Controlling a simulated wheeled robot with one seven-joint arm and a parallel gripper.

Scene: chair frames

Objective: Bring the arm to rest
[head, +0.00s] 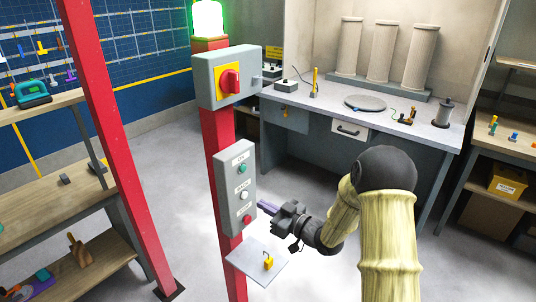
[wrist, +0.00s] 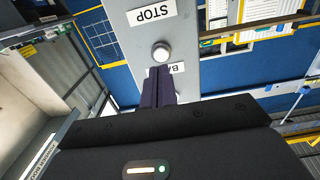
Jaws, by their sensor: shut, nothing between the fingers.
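My arm (head: 388,235), in a pale yellow sleeve with a black elbow, reaches left from the lower right in the head view. My gripper (head: 264,207) is shut and empty, its dark purple fingers pointing at the grey button box (head: 234,190) on a red post. In the wrist view the closed fingers (wrist: 158,85) show in front of the box, just below a white button (wrist: 161,52) and partly over a label. A STOP label (wrist: 151,12) is above that button. I cannot tell whether the fingertips touch the box.
A red rotary switch (head: 229,83) on a yellow plate and a lit green lamp (head: 207,20) are higher on the post. A small shelf with a padlock (head: 267,262) is below. Workbench (head: 350,108) stands behind; shelving (head: 45,110) is left. Open floor lies between.

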